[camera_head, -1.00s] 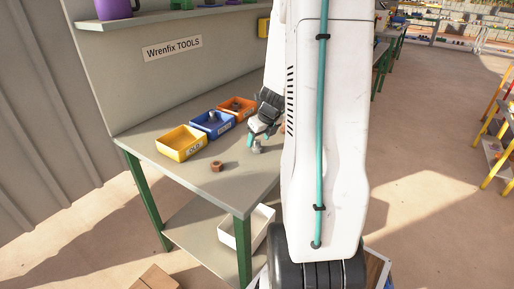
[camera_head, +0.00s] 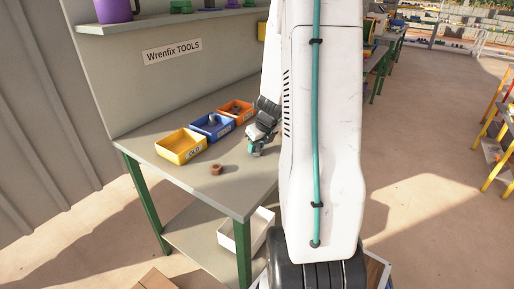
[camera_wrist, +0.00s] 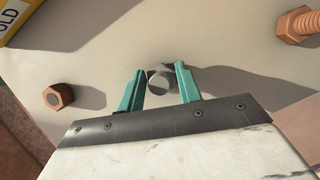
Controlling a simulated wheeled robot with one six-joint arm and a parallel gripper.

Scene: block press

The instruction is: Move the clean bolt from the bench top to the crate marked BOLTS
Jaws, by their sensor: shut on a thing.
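The clean bolt (camera_wrist: 158,84) is grey metal and shows in the wrist view between the two teal fingers of my gripper (camera_wrist: 160,73). The fingers are shut on it, low over the bench top (camera_wrist: 215,52). In the head view my gripper (camera_head: 257,150) is down at the bench, to the right of the crates, and hides most of the bolt. The blue crate (camera_head: 224,131) stands between the yellow and orange crates, with a grey piece inside. Its label is too small to read for sure.
The yellow crate (camera_head: 182,158) is marked OLD. The orange crate (camera_head: 247,117) stands at the far end of the row. A rusty nut (camera_wrist: 58,97) and a rusty bolt (camera_wrist: 300,26) lie on the bench either side of my gripper. A white bin (camera_head: 233,240) is on the lower shelf.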

